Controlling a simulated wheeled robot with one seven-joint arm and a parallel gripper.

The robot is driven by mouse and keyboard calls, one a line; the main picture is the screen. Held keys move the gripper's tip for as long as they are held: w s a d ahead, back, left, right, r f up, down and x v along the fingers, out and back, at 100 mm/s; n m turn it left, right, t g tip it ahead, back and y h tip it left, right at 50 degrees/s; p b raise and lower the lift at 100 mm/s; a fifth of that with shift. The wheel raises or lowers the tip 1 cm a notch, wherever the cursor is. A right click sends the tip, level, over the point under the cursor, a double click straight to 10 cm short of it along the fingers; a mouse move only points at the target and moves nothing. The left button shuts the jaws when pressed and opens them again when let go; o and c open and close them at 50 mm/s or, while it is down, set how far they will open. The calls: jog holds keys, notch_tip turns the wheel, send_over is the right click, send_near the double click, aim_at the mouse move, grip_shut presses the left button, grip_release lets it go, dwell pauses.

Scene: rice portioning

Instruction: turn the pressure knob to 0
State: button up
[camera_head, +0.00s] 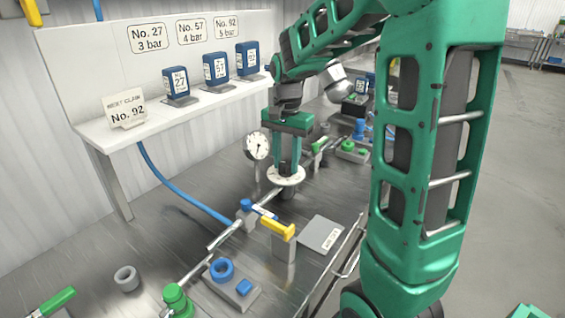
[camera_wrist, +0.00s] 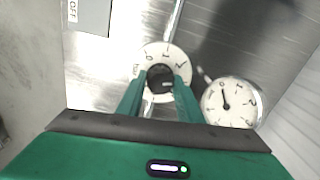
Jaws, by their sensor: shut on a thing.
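The pressure knob is a dark knob (camera_wrist: 160,79) in the middle of a white numbered dial (camera_wrist: 152,57). In the head view the white dial (camera_head: 286,179) sits on the pipe, below my gripper (camera_head: 287,168). In the wrist view my gripper (camera_wrist: 160,86) has its two green fingers on either side of the knob, shut on it. The knob's pointer is partly hidden and I cannot read its setting. A round white gauge (camera_wrist: 228,103) with a dark needle stands beside the dial; it also shows in the head view (camera_head: 257,146).
A yellow-handled valve (camera_head: 278,222) and a grey plate (camera_head: 322,234) stand in front of the dial. A white shelf (camera_head: 190,108) holds several blue numbered canisters. My arm fills the right side.

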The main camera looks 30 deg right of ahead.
jog(key=n, duration=1.1)
jog(key=shift+n, duration=0.4)
jog(key=n, duration=0.6)
jog(key=shift+n, duration=2.8)
jog(key=shift+a, duration=0.1)
jog(key=o, duration=1.1)
jog(key=shift+c, duration=0.2)
